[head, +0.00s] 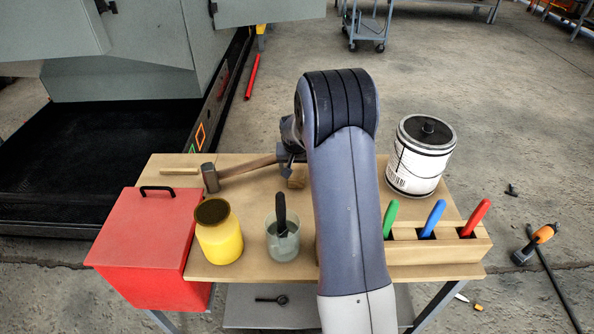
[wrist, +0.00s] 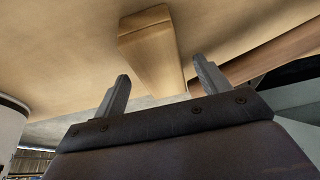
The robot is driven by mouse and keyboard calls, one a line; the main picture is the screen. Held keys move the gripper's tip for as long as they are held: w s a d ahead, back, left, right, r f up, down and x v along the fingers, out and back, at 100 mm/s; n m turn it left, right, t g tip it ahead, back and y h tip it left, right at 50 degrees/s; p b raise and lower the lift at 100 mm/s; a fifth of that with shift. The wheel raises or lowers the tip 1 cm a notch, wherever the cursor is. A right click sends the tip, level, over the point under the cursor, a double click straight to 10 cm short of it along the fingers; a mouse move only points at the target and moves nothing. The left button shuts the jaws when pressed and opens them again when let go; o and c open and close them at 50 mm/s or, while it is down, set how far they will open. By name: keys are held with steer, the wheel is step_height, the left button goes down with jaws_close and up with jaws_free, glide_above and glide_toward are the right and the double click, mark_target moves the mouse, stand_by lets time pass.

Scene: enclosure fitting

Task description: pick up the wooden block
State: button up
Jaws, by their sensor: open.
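The wooden block (wrist: 150,45) is a plain light-brown bar lying on the table. In the wrist view it is ahead of my gripper (wrist: 161,72), roughly between the lines of the two fingers. The fingers are apart, with nothing held between them. My gripper (head: 288,160) is partly hidden there by my arm, just above the block. I cannot tell the exact gap.
A hammer (head: 211,178) lies with its handle close to the block. A yellow jar (head: 219,240), a glass cup (head: 282,243), a red box (head: 145,245), a white can (head: 420,160) and a wooden holder (head: 440,250) with coloured handles stand around the table.

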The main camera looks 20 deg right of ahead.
steer(key=shift+x, duration=1.15)
steer(key=shift+c, duration=0.4)
steer(key=c, duration=1)
